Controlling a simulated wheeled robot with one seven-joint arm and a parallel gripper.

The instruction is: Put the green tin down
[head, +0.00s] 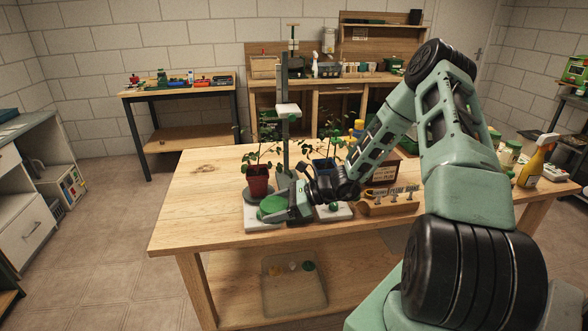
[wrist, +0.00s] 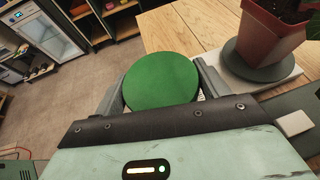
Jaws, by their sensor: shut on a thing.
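The green tin (head: 273,208) is round with a flat green top. In the wrist view the tin (wrist: 162,80) sits between the two fingers of my gripper (wrist: 160,88), which touch it on both sides. In the head view my gripper (head: 285,207) holds it at the front left of the wooden table, by a pale slab. Whether the tin's underside touches the slab or hangs above it, I cannot tell. In the wrist view, floor shows beyond the tin.
A potted plant in a red pot (head: 257,182) stands on a grey disc right behind the tin. A pale slab (head: 250,226) lies under this area. A wooden block with pegs (head: 388,207) is to the right. The table's left part (head: 195,205) is clear.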

